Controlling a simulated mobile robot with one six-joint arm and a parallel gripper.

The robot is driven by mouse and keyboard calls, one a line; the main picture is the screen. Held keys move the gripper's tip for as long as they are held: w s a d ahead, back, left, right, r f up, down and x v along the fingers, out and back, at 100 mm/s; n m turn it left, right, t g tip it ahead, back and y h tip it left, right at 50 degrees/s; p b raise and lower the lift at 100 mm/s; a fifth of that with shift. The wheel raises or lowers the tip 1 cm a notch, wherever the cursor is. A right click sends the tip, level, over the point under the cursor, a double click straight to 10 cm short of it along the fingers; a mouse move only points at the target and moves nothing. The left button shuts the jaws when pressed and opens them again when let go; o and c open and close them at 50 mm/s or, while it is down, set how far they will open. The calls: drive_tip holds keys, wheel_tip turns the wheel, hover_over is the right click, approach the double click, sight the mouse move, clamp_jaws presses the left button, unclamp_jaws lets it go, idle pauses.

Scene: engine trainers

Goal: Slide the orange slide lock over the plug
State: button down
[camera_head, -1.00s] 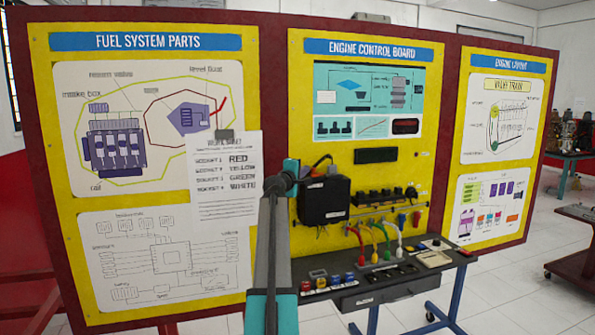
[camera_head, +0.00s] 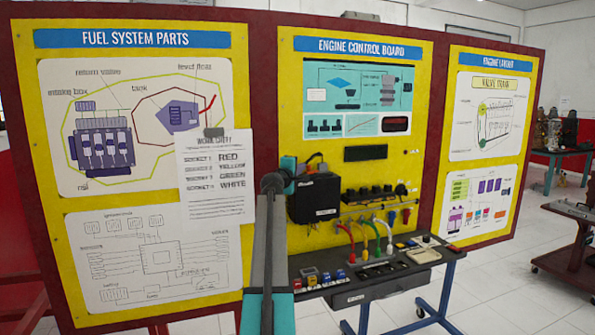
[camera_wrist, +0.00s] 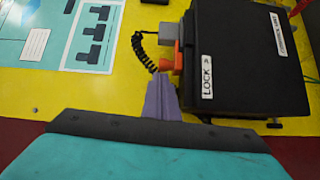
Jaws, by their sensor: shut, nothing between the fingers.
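The orange slide lock (camera_wrist: 167,65) sits at the left side of the black control box (camera_wrist: 240,65) in the wrist view. The grey plug (camera_wrist: 167,33) is just above it, with a coiled black cable beside it. My gripper (camera_wrist: 160,78) is shut and empty, its purple fingertips just below the orange lock. Whether they touch it, I cannot tell. In the head view the black box (camera_head: 315,198) hangs on the yellow middle panel, and an orange bit (camera_head: 310,168) shows at its top. My fingers are hidden there behind my arm.
A paper work sheet (camera_head: 216,178) hangs left of my arm. Right of the box are coloured cables (camera_head: 365,238) and a black shelf (camera_head: 375,282) with small coloured parts. A white "LOCK" label (camera_wrist: 207,77) is on the box.

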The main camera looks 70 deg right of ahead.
drive_tip(key=shift+w+a+b, duration=0.15)
drive_tip(key=shift+w+b, duration=0.25)
drive_tip(key=shift+w, duration=0.2)
drive_tip(key=w+a+b, duration=0.3)
drive_tip(key=a, duration=0.7)
drive_tip(key=shift+a+r, duration=0.15)
drive_tip(key=shift+a, duration=0.1)
idle(0.3)
